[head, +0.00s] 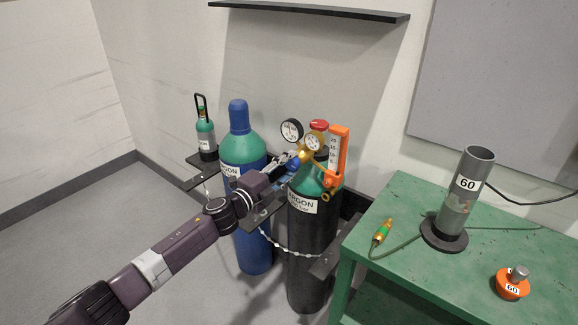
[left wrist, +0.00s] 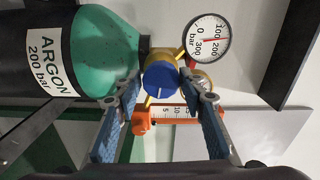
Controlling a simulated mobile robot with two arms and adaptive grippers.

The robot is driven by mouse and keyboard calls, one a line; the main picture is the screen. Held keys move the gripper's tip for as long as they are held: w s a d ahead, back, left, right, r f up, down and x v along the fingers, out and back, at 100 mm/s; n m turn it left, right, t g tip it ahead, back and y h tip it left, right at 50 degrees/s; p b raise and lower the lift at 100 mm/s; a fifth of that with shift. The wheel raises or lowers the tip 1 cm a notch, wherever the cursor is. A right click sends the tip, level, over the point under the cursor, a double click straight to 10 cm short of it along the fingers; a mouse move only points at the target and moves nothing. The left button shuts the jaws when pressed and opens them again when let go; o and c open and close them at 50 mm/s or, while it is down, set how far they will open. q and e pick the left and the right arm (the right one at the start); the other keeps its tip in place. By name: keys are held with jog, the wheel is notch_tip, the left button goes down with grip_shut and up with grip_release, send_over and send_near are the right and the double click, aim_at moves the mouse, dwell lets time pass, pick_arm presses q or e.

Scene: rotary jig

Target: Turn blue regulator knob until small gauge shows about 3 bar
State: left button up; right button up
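The blue regulator knob (left wrist: 161,79) faces the left wrist camera, with a white line on its front. It also shows in the head view (head: 292,163), partly covered by my gripper. My left gripper (left wrist: 160,82) has its two fingers apart, one on each side of the knob; contact is not clear. In the head view the gripper (head: 283,169) reaches the regulator from the left. The small gauge (left wrist: 202,78) is mostly hidden behind a finger; it shows in the head view (head: 315,141), too small to read. My right gripper is not in view.
The larger gauge (left wrist: 209,39), marked to 300 bar, sits beside the knob. An orange flowmeter (head: 338,155) stands close on the right. The black argon cylinder (head: 309,250) carries the regulator; a blue cylinder (head: 253,245) stands left. A green table (head: 400,215) is at right.

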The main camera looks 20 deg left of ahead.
pick_arm(q)
jog(key=shift+o, duration=1.1)
jog(key=shift+s, duration=0.1)
jog(key=v, duration=1.2)
